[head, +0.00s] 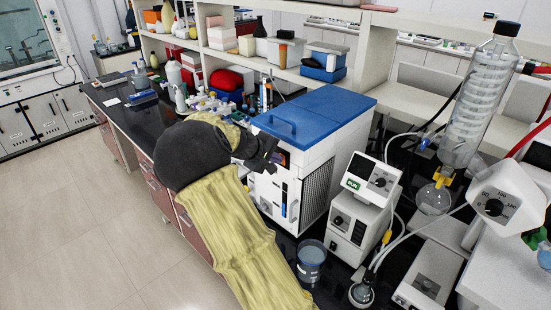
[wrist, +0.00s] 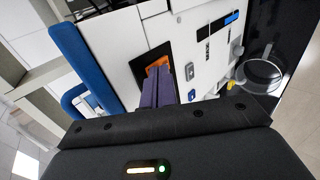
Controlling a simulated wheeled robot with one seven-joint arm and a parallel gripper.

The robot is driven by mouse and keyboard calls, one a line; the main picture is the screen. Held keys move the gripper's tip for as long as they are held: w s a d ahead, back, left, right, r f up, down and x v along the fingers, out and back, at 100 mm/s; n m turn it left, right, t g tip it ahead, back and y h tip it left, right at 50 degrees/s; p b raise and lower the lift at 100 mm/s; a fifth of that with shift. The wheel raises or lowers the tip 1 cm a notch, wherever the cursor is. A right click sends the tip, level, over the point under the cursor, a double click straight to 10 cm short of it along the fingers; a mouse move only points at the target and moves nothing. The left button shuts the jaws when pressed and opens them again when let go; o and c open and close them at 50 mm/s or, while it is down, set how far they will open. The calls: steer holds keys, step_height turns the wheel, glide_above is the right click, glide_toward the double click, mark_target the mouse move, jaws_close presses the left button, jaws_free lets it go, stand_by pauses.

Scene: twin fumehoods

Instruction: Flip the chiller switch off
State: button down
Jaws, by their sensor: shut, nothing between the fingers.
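The chiller (head: 335,140) is a white box with a blue lid and blue handle, standing on the black bench. In the wrist view its white front (wrist: 195,40) lies sideways, with a dark recessed panel holding an orange part (wrist: 158,63). My gripper (wrist: 160,76) is shut and empty, its two purplish fingers together at this panel. The fingertips overlap the panel, and I cannot tell if they touch it. In the head view my gripper (head: 262,155) is at the chiller's upper front, with its tips partly hidden. The switch's position cannot be made out.
A grey beaker (head: 311,262) stands below the chiller's front, and a white control unit (head: 357,215) stands to its right. Glassware (head: 480,95) rises further right. Bottles and small items crowd the bench to the left. The floor (head: 75,220) is clear.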

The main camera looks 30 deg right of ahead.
steer(key=shift+d+r, duration=0.1)
steer(key=shift+d, duration=0.1)
steer(key=shift+w, duration=0.1)
steer(key=shift+r+p, duration=0.5)
steer(key=shift+r, duration=0.25)
steer(key=shift+a, duration=0.15)
